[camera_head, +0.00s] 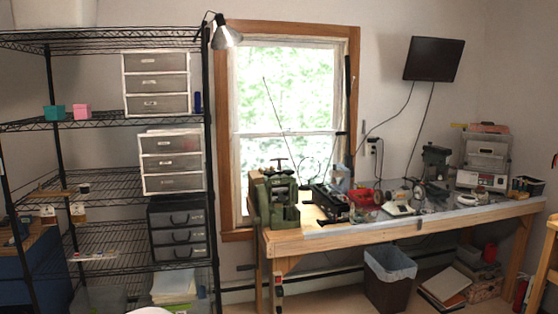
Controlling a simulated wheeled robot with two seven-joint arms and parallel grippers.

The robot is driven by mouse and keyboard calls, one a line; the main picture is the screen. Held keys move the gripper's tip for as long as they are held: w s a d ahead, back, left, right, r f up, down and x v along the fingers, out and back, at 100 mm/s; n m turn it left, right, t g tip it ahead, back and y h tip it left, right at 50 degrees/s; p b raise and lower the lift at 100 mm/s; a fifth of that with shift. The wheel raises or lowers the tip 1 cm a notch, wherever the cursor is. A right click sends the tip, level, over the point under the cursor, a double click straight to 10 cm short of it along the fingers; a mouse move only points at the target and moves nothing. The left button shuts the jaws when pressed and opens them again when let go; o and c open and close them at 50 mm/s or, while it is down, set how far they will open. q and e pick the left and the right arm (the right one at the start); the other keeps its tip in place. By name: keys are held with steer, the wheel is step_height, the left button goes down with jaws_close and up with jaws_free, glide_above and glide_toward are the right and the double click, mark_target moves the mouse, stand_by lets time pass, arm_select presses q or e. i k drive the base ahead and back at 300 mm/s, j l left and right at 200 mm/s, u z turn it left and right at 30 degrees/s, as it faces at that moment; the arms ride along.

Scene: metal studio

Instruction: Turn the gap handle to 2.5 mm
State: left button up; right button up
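A green machine (264,204) stands at the left end of the wooden workbench, in front of the window. A dark handle (279,161) sticks up from its top; I cannot tell for sure whether this is the gap handle. Any scale or gap reading on it is too small to read from here. Neither of my grippers is in view.
The wooden workbench (420,222) carries several small tools and machines. A black wire shelf (100,125) with drawer units stands at the left. A waste bin (388,290) and boxes (482,284) are under the bench. Little free floor shows in front.

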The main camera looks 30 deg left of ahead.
mark_target(279, 169)
steer(key=i+j, duration=0.25)
steer(key=i, duration=0.15)
steer(key=i+j, duration=0.3)
steer(key=i+j+u, duration=0.1)
steer(key=i+j, duration=0.15)
steer(key=i, duration=0.25)
